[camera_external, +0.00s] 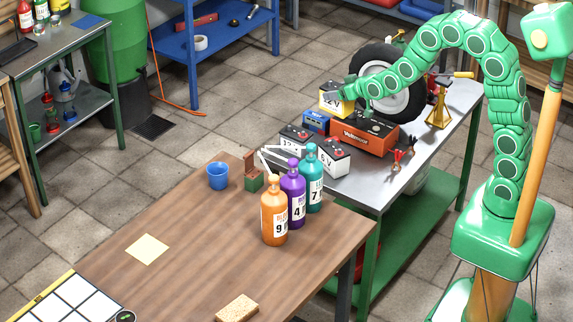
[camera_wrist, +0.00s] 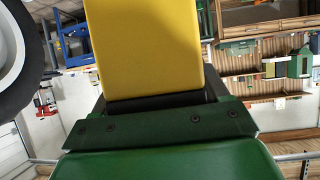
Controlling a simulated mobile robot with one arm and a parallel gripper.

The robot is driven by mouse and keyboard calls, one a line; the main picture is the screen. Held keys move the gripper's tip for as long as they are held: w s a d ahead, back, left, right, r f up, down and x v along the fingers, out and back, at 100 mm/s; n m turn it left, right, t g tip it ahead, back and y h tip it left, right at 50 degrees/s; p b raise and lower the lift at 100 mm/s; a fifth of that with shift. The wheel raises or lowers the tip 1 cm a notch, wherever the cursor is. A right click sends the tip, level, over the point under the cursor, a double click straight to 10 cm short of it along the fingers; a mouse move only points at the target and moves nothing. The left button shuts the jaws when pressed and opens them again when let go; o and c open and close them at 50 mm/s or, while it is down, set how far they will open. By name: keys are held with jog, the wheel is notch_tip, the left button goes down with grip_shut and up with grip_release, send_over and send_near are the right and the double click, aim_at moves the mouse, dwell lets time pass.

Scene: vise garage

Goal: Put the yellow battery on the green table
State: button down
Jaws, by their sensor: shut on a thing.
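The yellow battery (camera_external: 337,103), with a dark top and a white label, is at the far left end of the metal-topped table with green legs and a green lower shelf (camera_external: 413,182). My gripper (camera_external: 344,92) reaches it from above right and is shut on it. In the wrist view the battery's yellow side (camera_wrist: 145,50) fills the upper middle, against dark jaw parts (camera_wrist: 160,104). I cannot tell whether its base touches the tabletop. Another table with green legs (camera_external: 52,63) stands at the far left.
A blue battery (camera_external: 316,122), black-and-white batteries (camera_external: 330,157), an orange charger (camera_external: 364,134) and a tire (camera_external: 404,98) crowd the metal tabletop. A wooden table (camera_external: 190,255) holds bottles and a blue cup (camera_external: 217,176). Its middle is mostly clear.

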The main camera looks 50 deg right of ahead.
jog(key=r, duration=0.2)
jog(key=w+r+m+h, duration=0.1)
jog(key=r, duration=0.2)
jog(key=w+r+m+h, duration=0.1)
jog(key=r, duration=0.2)
jog(key=shift+d, duration=0.4)
jog(key=shift+w+a+r+m+h, duration=0.2)
jog(key=shift+a+r+m+h, duration=0.15)
jog(key=shift+a+r, duration=0.75)
jog(key=shift+r, duration=0.15)
jog(key=shift+w+f, duration=0.1)
jog(key=shift+f, duration=0.1)
jog(key=shift+f, duration=0.1)
